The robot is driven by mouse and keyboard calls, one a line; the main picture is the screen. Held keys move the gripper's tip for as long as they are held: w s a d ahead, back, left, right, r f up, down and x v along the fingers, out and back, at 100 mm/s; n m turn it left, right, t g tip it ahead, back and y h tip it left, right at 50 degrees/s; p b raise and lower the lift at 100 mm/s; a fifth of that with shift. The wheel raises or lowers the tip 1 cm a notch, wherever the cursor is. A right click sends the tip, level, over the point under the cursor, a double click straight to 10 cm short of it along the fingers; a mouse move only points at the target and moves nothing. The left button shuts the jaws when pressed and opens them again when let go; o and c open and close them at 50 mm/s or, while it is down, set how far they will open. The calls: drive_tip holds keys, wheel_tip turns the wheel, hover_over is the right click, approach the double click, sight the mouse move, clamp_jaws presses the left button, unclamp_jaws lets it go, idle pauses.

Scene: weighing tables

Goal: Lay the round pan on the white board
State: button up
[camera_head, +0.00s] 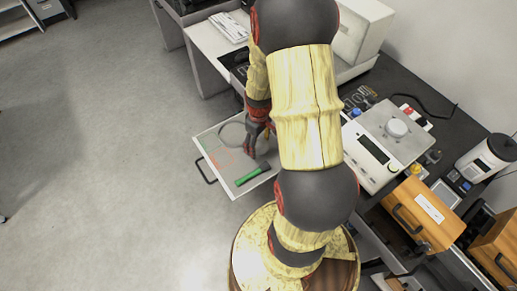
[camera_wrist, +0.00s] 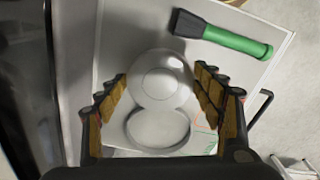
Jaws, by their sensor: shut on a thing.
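The white board (camera_head: 215,178) lies left of the arm, with faint orange and green outlines on it; it also shows in the wrist view (camera_wrist: 125,40). My gripper (camera_head: 252,143) is over the board's right part. In the wrist view my gripper (camera_wrist: 162,85) has its fingers on either side of the shiny round pan (camera_wrist: 160,80) and is shut on it. The pan is over the board; whether it touches the board I cannot tell. In the head view the gripper and arm hide the pan.
A grey ring (camera_wrist: 158,130) lies on the board close to the pan, also in the head view (camera_head: 232,135). A green-handled brush (camera_head: 252,174) lies near the board's front. A dark handle (camera_head: 206,171) is on its left edge. A balance (camera_head: 372,150) stands right of the arm.

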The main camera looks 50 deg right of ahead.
sight(258, 145)
drive_tip(key=shift+w+d+f+b, duration=0.1)
drive_tip(key=shift+w+f+b, duration=0.1)
drive_tip(key=shift+f+b, duration=1.2)
drive_tip(key=shift+f+p, duration=0.4)
drive_tip(key=shift+f, duration=0.05)
drive_tip(key=shift+f, duration=0.15)
drive_tip(key=o, duration=1.2)
drive_tip(key=shift+o, duration=0.6)
